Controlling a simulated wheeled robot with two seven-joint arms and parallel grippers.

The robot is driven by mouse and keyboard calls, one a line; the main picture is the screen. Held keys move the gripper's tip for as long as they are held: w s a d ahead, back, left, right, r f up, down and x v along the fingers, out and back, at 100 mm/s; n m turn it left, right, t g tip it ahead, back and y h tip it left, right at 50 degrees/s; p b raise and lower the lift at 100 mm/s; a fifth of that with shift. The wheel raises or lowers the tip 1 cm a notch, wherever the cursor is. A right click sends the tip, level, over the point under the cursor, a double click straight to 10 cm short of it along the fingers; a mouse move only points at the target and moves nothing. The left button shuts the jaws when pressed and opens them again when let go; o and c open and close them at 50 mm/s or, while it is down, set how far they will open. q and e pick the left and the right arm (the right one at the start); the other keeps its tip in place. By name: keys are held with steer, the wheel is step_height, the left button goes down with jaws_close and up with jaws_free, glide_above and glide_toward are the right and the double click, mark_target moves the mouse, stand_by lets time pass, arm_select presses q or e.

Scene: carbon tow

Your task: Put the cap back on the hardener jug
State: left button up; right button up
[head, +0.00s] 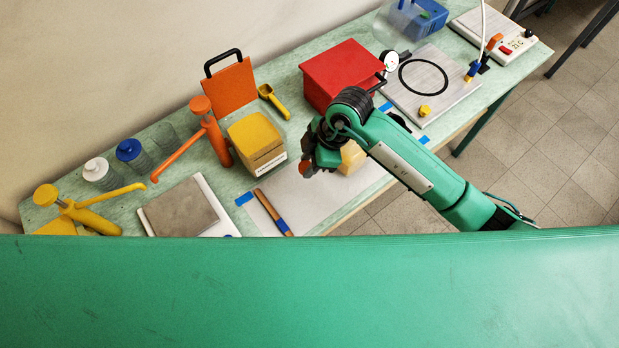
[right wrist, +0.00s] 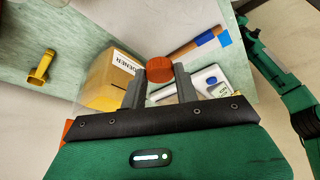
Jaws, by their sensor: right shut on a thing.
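My right gripper (head: 306,168) is shut on an orange-red round cap (right wrist: 159,70), held between the two fingertips in the right wrist view. The cap also shows at the fingers in the head view (head: 305,167). The hardener jug (right wrist: 104,82) is a tan-yellow boxy body with a partly readable white label, left of the fingers in the right wrist view. A matching labelled body (head: 255,142) stands left of the gripper in the head view. The cap is apart from it there. I cannot make out the jug's opening.
A red box (head: 342,75) stands behind the right arm. A yellow scoop (head: 272,98), an orange pump (head: 208,128) and a brush (head: 272,212) lie or stand close around the jug. A scale (head: 185,208) is further left.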

step_height(320, 180, up, 8)
steer(key=shift+f+b, duration=0.25)
steer(key=shift+b, duration=0.35)
